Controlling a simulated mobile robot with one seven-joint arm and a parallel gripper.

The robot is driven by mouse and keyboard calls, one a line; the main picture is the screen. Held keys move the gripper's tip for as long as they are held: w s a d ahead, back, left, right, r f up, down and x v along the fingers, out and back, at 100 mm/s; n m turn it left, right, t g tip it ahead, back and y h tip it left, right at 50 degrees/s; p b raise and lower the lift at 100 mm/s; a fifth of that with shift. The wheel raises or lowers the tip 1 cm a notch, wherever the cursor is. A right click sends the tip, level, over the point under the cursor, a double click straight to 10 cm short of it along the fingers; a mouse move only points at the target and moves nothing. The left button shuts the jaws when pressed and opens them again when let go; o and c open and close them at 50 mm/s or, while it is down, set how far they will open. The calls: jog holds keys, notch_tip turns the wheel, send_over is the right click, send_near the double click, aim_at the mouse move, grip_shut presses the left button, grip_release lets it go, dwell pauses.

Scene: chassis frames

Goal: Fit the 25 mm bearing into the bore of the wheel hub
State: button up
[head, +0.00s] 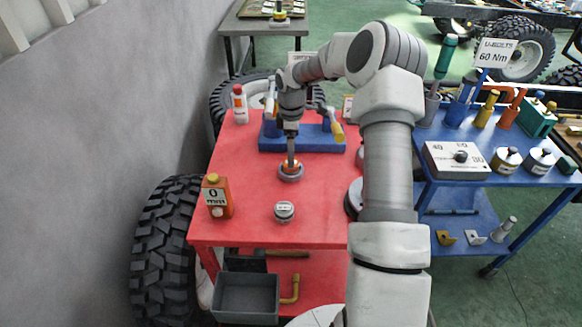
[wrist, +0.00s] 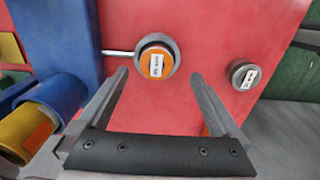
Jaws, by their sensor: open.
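A round grey ring (head: 291,177) with an orange labelled piece at its centre stands on the red table below my gripper (head: 291,162). The wrist view shows this grey ring (wrist: 174,51) and the orange piece (wrist: 153,70) just beyond and between my fingertips (wrist: 160,74). A smaller grey cylinder (head: 284,211) with a white label stands apart, nearer the table's front; it also shows in the wrist view (wrist: 241,77). The labels are too small to read, so I cannot tell for sure which piece is the bearing and which the hub. My gripper is open, with nothing visibly held.
A blue tool block (head: 309,143) lies behind on the red table (head: 250,180). A thin metal rod (wrist: 118,53) lies between block and ring.

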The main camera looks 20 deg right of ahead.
jog(key=f, duration=0.5)
jog(key=shift+w, duration=0.3)
jog(key=shift+r, duration=0.1)
grip_shut()
